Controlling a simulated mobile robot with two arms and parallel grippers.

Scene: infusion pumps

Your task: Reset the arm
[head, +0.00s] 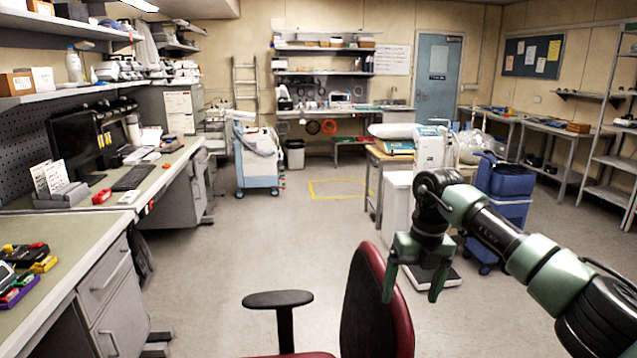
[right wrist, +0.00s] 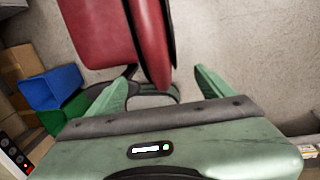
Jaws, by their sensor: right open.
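My right arm comes in from the right edge of the head view. Its gripper (head: 411,284) has green fingers pointing down, spread apart and empty, above the floor beside the backrest of a red chair (head: 378,305). In the right wrist view the two green fingers of the right gripper (right wrist: 160,92) stand wide apart, with the red chair (right wrist: 105,30) beyond them. I cannot tell from these views how close the fingers are to the chair. My left arm and gripper are not in view.
A workbench (head: 115,215) with drawers runs along the left. A blue cart (head: 500,185) and a white pump device (head: 430,148) stand behind my right arm. Blue (right wrist: 52,88) and green bins (right wrist: 68,115) show in the right wrist view. The middle floor is clear.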

